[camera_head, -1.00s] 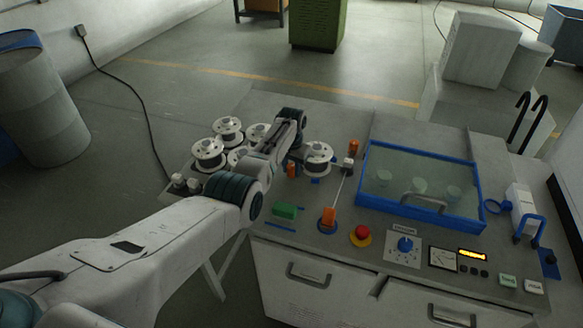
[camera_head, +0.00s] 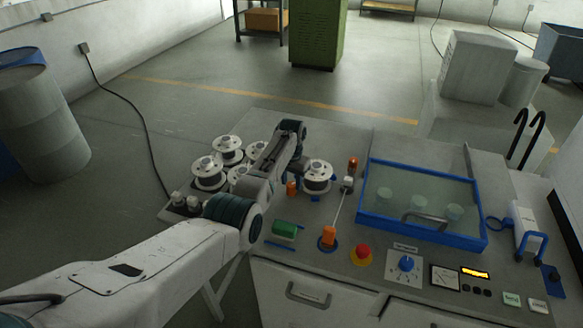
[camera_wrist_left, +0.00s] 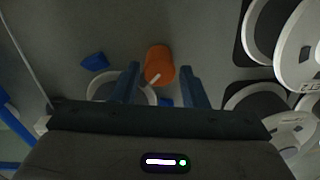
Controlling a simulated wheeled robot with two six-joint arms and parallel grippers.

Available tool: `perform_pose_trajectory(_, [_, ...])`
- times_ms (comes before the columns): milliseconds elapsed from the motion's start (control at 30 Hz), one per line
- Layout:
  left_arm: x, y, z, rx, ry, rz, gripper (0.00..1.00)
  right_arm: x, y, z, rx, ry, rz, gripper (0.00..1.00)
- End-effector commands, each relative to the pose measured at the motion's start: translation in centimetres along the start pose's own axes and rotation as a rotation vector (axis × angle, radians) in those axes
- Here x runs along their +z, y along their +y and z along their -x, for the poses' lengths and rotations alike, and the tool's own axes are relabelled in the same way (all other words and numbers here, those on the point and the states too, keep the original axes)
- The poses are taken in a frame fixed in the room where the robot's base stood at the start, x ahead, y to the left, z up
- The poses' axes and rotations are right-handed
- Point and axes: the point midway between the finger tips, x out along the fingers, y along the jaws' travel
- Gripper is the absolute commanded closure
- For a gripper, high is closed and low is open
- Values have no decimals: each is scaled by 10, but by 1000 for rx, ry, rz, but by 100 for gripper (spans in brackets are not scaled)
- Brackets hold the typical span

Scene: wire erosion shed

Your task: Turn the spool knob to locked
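The spool knob (camera_wrist_left: 160,62) is a small orange cylinder with a white pointer line set diagonally on its top. In the head view the orange knob (camera_head: 291,188) shows low beside my left wrist, left of a single spool (camera_head: 317,178). My left gripper (camera_wrist_left: 160,76) is open above the panel, with its two blue fingers on either side of the knob. A gap shows between each finger and the knob, so it is not gripped. No locked marking is readable. My right gripper is out of view.
Several white spools (camera_head: 209,173) crowd the left of the panel, close to the wrist. An orange-handled lever (camera_head: 328,236), a green block (camera_head: 284,229), a red button (camera_head: 363,252) and a blue-framed clear cover (camera_head: 420,236) lie to the front and right.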

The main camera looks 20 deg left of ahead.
Motion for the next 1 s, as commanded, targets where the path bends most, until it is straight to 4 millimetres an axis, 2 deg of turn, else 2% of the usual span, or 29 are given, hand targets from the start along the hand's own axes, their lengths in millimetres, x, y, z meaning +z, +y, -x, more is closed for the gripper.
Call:
perform_pose_trajectory(300, [-1,0,59,-1,5,0,60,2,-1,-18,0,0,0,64])
perform_pose_trajectory(500, [-1,0,81,-1,4,0,60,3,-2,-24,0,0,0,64])
perform_pose_trajectory(1000, [0,0,86,-1,1,0,60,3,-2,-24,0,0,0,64])
